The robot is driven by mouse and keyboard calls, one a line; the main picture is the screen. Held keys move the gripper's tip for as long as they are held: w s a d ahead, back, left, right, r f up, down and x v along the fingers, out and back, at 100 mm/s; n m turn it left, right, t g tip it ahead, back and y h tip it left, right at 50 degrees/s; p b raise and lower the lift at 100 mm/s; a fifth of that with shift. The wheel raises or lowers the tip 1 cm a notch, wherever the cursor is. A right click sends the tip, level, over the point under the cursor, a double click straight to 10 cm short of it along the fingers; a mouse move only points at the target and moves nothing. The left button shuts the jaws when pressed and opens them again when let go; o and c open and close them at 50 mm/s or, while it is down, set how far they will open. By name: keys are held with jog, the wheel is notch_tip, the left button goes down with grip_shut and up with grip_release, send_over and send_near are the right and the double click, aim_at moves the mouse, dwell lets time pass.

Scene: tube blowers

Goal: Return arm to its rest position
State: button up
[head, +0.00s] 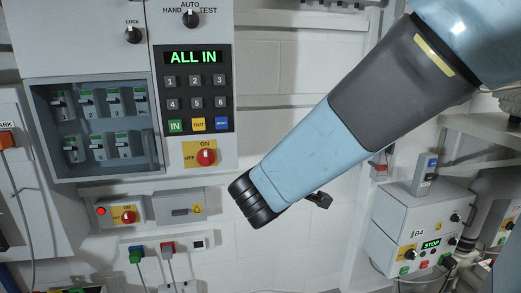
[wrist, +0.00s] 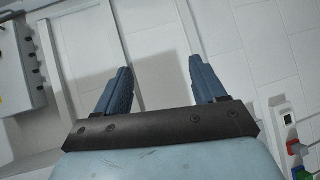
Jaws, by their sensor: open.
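My arm reaches in from the upper right of the head view and slants down to the left across the wall. Its blue link (head: 310,150) ends in a black ribbed joint (head: 252,203). A small dark piece (head: 318,200) sticks out from behind the link; I cannot tell if it is part of my gripper. In the wrist view my gripper (wrist: 160,66) has its two blue fingers spread apart with nothing between them. White wall panels lie beyond the fingers.
A control panel with an ALL IN display (head: 193,57) and a breaker box (head: 100,122) are left of my arm. Below hang plugs with cables (head: 137,254). A grey box marked B4 (head: 412,235) stands at right. Bare wall (head: 290,245) shows below the arm.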

jog(key=s+d+m+g+h, duration=0.1)
jog(key=s+d+m+g, duration=0.3)
jog(key=d, duration=0.3)
jog(key=s+d+m+g, duration=0.3)
jog(key=s+d+g, duration=0.1)
jog(key=d, duration=0.4)
jog(key=s+r+m+y, duration=0.1)
jog(key=s+m+y, duration=0.4)
jog(key=s+y, duration=0.2)
jog(key=shift+s+d+r+m+g+y, duration=0.2)
jog(key=shift+r+m+g+y, duration=0.1)
jog(key=shift+m, duration=0.1)
